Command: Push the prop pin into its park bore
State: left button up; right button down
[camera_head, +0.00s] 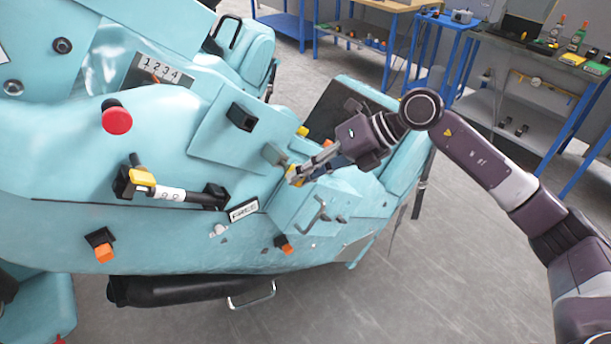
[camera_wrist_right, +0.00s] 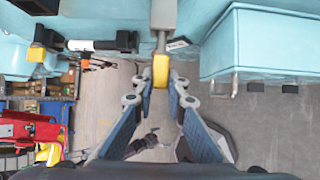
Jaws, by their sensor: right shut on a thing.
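A yellow-headed pin (camera_wrist_right: 160,70) with a grey shaft, which I take as the prop pin, sits between the fingertips of my right gripper (camera_wrist_right: 161,84) in the wrist view. Its shaft runs up to a grey block (camera_wrist_right: 164,14); how deep it sits there, I cannot tell. In the head view my right gripper (camera_head: 293,176) is shut on the yellow head, beside the grey block (camera_head: 274,153) on the teal train (camera_head: 240,165). The fingers partly hide the pin. No bore opening can be made out. My left gripper is not in view.
A black-and-white strut (camera_head: 176,194) with a yellow tab (camera_head: 142,177) lies along the train's side, left of a "FREE" label (camera_head: 243,210). A red button (camera_head: 117,120) and a grab handle (camera_head: 318,216) stick out. The floor (camera_head: 440,260) at lower right is clear.

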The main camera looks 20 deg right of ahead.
jog(key=shift+w+a, duration=0.35)
jog(key=shift+w, duration=0.55)
jog(key=c, duration=1.8)
grip_release()
jog(key=shift+c, duration=0.2)
jog(key=v, duration=1.2)
